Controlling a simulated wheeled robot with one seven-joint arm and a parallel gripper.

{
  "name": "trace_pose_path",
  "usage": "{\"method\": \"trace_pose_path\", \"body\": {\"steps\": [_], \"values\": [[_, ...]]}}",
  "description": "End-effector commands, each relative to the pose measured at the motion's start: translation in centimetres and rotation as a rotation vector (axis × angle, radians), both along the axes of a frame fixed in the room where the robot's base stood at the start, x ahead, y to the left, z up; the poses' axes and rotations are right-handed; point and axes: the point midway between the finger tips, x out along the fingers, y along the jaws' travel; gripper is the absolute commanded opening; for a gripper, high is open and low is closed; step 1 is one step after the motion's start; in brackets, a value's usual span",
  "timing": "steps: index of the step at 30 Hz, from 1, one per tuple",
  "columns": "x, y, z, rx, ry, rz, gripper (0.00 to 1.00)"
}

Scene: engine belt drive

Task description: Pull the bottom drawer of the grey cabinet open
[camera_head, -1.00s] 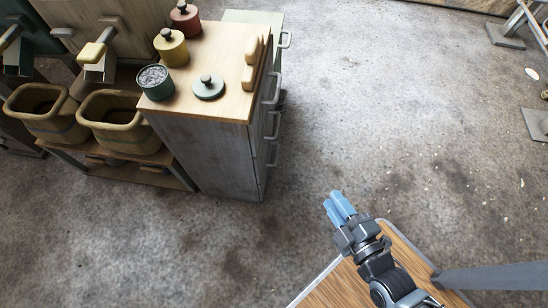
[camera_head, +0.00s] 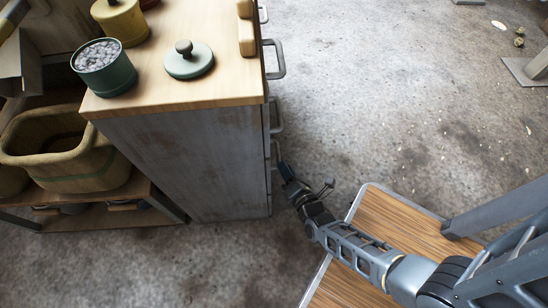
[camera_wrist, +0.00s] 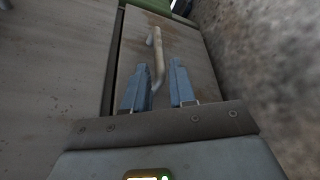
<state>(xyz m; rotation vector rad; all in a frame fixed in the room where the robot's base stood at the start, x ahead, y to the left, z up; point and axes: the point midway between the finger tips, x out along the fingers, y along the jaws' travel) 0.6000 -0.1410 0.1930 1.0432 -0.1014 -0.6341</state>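The grey cabinet (camera_head: 190,165) stands left of my gripper, with its drawer fronts facing right and seen almost edge-on. The lowest handle I can make out (camera_head: 276,153) is close to my gripper (camera_head: 284,172), low beside the front. In the wrist view, a drawer front (camera_wrist: 133,48) fills the middle and carries a pale bar handle (camera_wrist: 157,52). My gripper's two blue fingers (camera_wrist: 158,85) are apart, with the near end of the handle between them and a gap at the right finger. The drawer looks shut. Contact with the handle is not clear.
Two higher handles (camera_head: 275,60) stick out above. The wooden top (camera_head: 150,85) holds a green pot of pellets (camera_head: 104,68), a lid (camera_head: 188,62) and a yellow pot (camera_head: 121,20). A bin (camera_head: 60,150) stands left.

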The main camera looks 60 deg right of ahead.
Motion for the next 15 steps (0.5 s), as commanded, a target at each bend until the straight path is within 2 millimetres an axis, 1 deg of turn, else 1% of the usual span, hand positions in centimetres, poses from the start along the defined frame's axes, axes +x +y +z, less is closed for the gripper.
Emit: {"method": "trace_pose_path", "body": {"steps": [1,3,9,15], "values": [[0.8,-0.4,-0.3,-0.001,-0.004,0.001,0.25],[1.7,-1.0,-0.6,0.001,-0.005,0.001,0.25],[4.1,-2.5,-1.2,0.001,-0.003,0.002,0.25],[5.2,-3.4,-1.4,0.003,-0.003,0.0,0.25]]}}
